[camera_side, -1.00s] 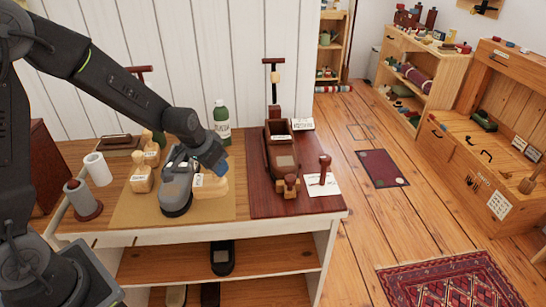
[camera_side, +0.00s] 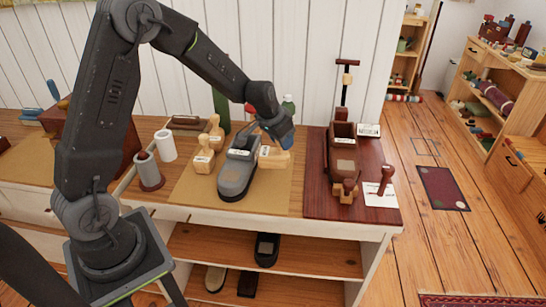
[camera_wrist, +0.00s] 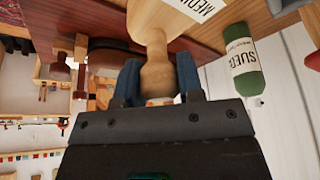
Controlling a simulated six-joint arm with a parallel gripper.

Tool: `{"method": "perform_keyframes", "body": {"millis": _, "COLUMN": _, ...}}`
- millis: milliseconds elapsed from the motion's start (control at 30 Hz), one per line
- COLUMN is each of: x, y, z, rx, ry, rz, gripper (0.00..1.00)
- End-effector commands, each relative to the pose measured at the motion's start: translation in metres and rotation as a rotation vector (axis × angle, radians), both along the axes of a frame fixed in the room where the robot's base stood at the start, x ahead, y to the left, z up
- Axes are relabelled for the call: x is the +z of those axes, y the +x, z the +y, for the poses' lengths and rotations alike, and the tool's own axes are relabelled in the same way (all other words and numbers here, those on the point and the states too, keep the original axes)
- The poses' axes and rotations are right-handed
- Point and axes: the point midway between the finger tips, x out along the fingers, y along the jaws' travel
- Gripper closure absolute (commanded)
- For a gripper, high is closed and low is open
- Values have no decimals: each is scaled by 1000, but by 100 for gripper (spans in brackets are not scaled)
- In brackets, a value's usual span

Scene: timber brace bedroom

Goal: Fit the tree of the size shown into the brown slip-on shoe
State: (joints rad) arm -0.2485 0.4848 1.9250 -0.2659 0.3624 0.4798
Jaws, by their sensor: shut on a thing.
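My gripper (camera_side: 283,139) is shut on the knob of a pale wooden shoe tree (camera_side: 272,158) with a white label. The tree is just right of the grey shoe (camera_side: 238,170) and looks a little above the tan mat (camera_side: 200,188). In the wrist view, the tree (camera_wrist: 157,45) is between my blue fingers (camera_wrist: 157,88), and its label is partly readable as "MED". The brown shoe (camera_side: 342,152) stands on a dark red board (camera_side: 318,190) to the right, with a card (camera_side: 368,130) behind it. Two more labelled wooden trees (camera_side: 204,158) (camera_side: 216,135) stand left of the grey shoe.
A green bottle (camera_side: 288,104), labelled "SUEDE" in the wrist view (camera_wrist: 243,62), stands behind my gripper. A knobbed post (camera_side: 386,176) stands on a white card right of the brown shoe. A white cup (camera_side: 165,146) and grey cylinder (camera_side: 149,172) are at left.

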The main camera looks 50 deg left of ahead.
Motion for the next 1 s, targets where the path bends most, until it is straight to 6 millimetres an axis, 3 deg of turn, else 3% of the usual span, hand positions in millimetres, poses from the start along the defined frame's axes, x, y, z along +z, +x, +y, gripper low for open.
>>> {"method": "perform_keyframes", "body": {"millis": 400, "x": -47, "y": 0, "z": -1, "rx": 1, "ry": -2, "rz": 0, "gripper": 100}}
{"method": "perform_keyframes", "body": {"millis": 833, "x": -53, "y": 0, "z": 0, "rx": 1, "ry": 0, "rz": -1, "gripper": 100}}
{"method": "perform_keyframes", "body": {"millis": 867, "x": -53, "y": 0, "z": 0, "rx": 0, "ry": 0, "rz": -1, "gripper": 62}}
{"method": "perform_keyframes", "body": {"millis": 1000, "x": -53, "y": 0, "z": 0, "rx": 0, "ry": 0, "rz": -1, "gripper": 49}}
